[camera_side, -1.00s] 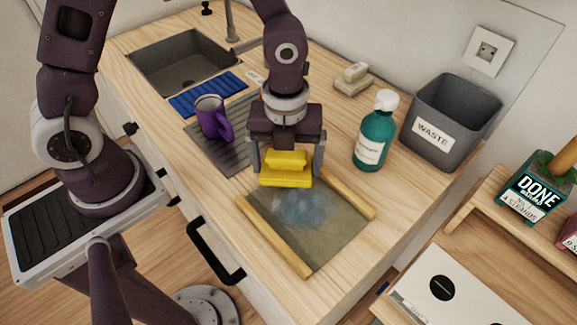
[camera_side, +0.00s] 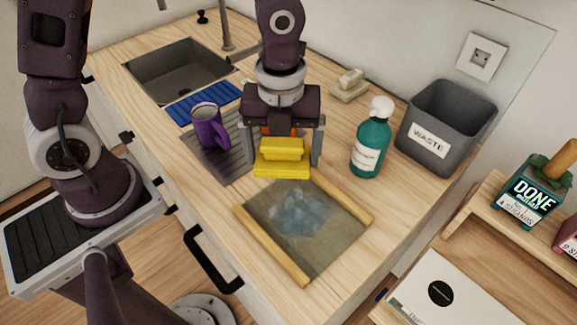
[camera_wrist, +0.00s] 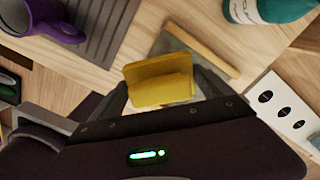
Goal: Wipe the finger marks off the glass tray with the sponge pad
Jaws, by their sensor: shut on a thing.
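The glass tray (camera_side: 328,248) lies on the wooden counter with a wooden bar along its left and right sides. Bluish, cloudy marks (camera_side: 300,210) show on its upper middle part. My gripper (camera_side: 284,160) is shut on the yellow sponge pad (camera_side: 282,168), which has a raised grip block. The pad is at the tray's far edge; whether it touches the surface I cannot tell. In the wrist view the sponge pad (camera_wrist: 160,84) sits between the two fingers and hides part of the tray (camera_wrist: 176,44).
A purple mug (camera_side: 208,132) stands on a grey ribbed mat left of my gripper. A sink (camera_side: 180,70) and blue rack (camera_side: 204,102) lie at the back left.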

